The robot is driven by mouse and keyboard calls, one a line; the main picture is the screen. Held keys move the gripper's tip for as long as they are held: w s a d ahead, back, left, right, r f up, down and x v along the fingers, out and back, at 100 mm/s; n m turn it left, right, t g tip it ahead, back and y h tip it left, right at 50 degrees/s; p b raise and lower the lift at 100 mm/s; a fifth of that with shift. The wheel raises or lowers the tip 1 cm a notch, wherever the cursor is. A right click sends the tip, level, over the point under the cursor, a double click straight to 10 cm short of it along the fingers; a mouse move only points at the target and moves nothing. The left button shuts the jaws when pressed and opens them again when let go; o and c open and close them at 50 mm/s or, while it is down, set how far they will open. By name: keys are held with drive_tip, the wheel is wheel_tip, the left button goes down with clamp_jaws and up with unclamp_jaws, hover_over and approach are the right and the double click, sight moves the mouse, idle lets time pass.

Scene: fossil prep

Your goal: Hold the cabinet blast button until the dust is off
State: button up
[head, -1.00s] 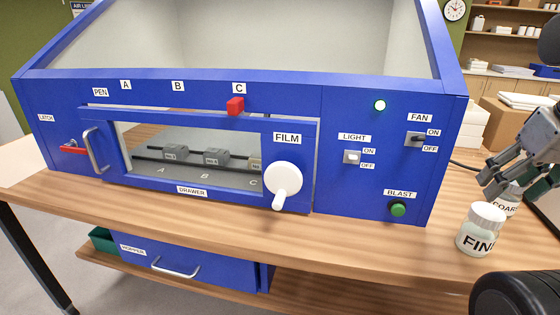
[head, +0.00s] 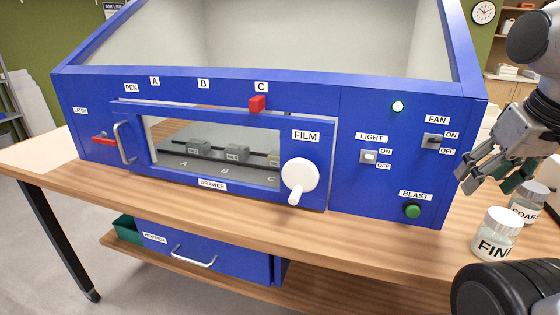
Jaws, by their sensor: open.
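The blue blast cabinet (head: 180,98) stands on a wooden bench. Its green BLAST button (head: 412,211) is at the lower right of the front panel, uncovered. My gripper (head: 470,184) is open and empty, to the right of the button and higher in the picture, near the panel's right edge. A red slider (head: 257,104) stands under label C. Through the drawer window, grey blocks (head: 237,155) sit on a dark rail. Whether dust lies on them is too small to tell.
A FINE jar (head: 496,234) and a COARSE jar (head: 530,203) stand on the bench right of the cabinet, below my gripper. The white FILM knob (head: 300,178) and the drawer handle (head: 125,143) stick out of the front.

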clamp_jaws()
idle(1.3)
